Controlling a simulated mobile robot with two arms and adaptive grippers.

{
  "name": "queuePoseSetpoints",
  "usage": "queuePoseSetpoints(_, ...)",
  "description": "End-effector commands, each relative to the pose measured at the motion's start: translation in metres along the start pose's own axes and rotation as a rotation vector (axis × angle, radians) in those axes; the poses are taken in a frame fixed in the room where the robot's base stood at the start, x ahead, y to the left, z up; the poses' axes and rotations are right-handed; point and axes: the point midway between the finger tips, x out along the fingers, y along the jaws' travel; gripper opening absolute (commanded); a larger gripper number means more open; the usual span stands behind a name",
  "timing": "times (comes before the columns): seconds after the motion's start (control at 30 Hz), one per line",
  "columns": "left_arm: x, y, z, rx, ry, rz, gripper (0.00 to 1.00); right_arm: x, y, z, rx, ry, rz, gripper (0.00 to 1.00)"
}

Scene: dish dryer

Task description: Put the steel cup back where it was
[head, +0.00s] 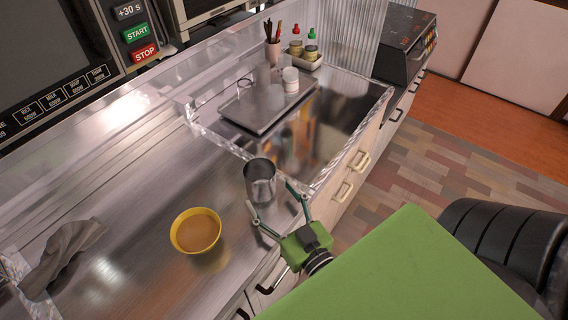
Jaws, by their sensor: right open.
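The steel cup (259,182) stands upright on the metal counter, near the left edge of the sink. My right gripper (270,203) is open at the cup's near side, with one finger to its left and one to its right. I cannot tell whether the fingers touch the cup. Inside the sink area, a metal tray (268,105) carries a white cup (290,80) and another metal cup-like item (263,76). My left gripper is not in view.
A yellow bowl (196,231) of brownish content stands left of the gripper. A grey cloth (62,256) lies at the far left. A utensil holder (273,51) and bottles (311,50) stand behind the sink. Counter between cloth and bowl is clear.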

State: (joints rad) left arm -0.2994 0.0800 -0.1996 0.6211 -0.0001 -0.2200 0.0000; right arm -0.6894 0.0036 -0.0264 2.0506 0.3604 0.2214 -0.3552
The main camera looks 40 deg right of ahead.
Motion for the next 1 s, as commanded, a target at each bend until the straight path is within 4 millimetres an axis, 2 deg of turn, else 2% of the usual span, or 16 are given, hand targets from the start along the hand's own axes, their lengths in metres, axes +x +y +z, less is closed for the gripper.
queuePoseSetpoints(0.1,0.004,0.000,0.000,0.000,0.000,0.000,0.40,-0.025,0.000,0.002,-0.001,-0.003,0.000,0.69)
queuePoseSetpoints(0.33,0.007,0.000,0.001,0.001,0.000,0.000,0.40,-0.053,0.000,0.001,0.000,0.000,0.000,0.69)
queuePoseSetpoints(0.5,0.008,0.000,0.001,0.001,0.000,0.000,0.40,-0.059,0.000,-0.001,0.000,0.002,0.000,0.69)
queuePoseSetpoints(1.0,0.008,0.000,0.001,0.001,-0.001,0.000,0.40,-0.059,0.000,0.000,0.000,0.002,0.000,0.69)
